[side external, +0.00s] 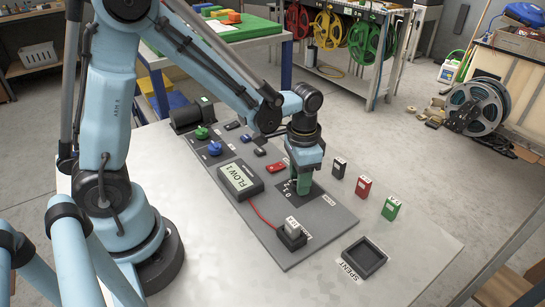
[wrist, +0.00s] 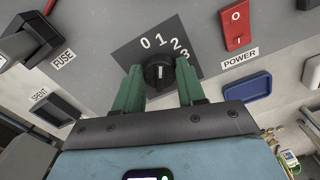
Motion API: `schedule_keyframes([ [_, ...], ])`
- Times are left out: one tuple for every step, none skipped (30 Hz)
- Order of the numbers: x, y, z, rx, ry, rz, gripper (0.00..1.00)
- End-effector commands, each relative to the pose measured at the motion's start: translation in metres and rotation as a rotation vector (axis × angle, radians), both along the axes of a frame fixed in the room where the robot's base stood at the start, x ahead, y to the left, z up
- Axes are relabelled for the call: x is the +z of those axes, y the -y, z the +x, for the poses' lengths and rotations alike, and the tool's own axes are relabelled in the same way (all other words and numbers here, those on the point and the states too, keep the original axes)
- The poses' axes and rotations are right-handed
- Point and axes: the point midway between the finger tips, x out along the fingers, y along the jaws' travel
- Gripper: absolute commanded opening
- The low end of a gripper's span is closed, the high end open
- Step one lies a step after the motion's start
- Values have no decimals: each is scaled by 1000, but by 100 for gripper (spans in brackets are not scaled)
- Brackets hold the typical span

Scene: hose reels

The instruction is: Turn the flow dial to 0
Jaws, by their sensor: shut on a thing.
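The flow dial (wrist: 158,75) is a black knob on a dark plate (wrist: 128,53) marked 0, 1, 2 and 3 in the wrist view. Its white mark points up toward the 1. My gripper (wrist: 160,88) has its two green fingers on either side of the knob, shut on it. In the side view my gripper (side external: 303,184) reaches down to the panel and hides the knob. The display box (side external: 240,180) on the panel reads FLOW 1.
The grey panel (side external: 320,228) also carries a red POWER switch (wrist: 237,22), a fuse holder (side external: 291,236) with a red cable, and green and blue knobs. Black, red and green fuses (side external: 391,208) stand to the right. An empty SPENT tray (side external: 363,258) lies in front.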

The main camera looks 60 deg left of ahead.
Motion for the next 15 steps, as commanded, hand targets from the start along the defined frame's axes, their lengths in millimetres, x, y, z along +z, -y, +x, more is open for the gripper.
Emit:
schedule_keyframes([
  [0,0,0,7,0,0,9],
  [0,0,0,13,0,0,9],
  [0,0,0,23,0,0,9],
  [0,0,0,32,0,0,9],
  [0,0,0,44,0,0,9],
  [0,0,0,62,0,0,9],
  [0,0,0,78,0,0,9],
  [0,0,0,94,0,0,9],
  [0,0,0,120,0,0,9],
  [0,0,0,139,0,0,9],
  [0,0,0,160,0,0,9],
  [0,0,0,188,0,0,9],
  [0,0,0,210,0,0,9],
  [0,0,0,231,0,0,9],
  [0,1,0,260,0,0,9],
])
